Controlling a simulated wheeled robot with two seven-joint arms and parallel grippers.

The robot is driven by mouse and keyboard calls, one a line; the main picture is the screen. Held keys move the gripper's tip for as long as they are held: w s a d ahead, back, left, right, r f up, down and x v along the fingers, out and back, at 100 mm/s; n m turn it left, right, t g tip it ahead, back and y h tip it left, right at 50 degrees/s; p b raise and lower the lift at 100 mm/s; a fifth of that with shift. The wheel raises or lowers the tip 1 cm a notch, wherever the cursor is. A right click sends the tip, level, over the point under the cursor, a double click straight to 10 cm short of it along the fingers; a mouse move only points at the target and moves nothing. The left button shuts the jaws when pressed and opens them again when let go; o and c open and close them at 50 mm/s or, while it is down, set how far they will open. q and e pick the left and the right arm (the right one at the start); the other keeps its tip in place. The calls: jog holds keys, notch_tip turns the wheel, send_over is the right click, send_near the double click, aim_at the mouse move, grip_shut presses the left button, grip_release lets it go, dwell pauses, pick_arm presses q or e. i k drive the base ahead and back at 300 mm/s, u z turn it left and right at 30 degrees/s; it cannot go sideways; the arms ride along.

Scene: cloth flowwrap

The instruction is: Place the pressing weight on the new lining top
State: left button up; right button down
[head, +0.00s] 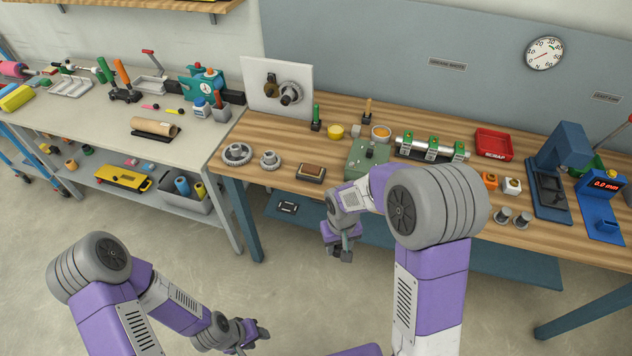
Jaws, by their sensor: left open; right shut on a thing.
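My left gripper (254,335) is open and low over the floor, away from both benches.
Two metal gears (237,153) lie left of the brown-topped block. A green box (368,158) stands to its right, partly behind my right arm. Two small grey cylinders (503,215), a blue press (560,160) and a red scrap tray (494,144) are further right.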

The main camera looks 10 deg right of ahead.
aim_at(311, 167)
jog(key=k, duration=1.15)
jog(key=u, duration=0.7)
jog(key=i, duration=2)
jog(key=z, duration=0.95)
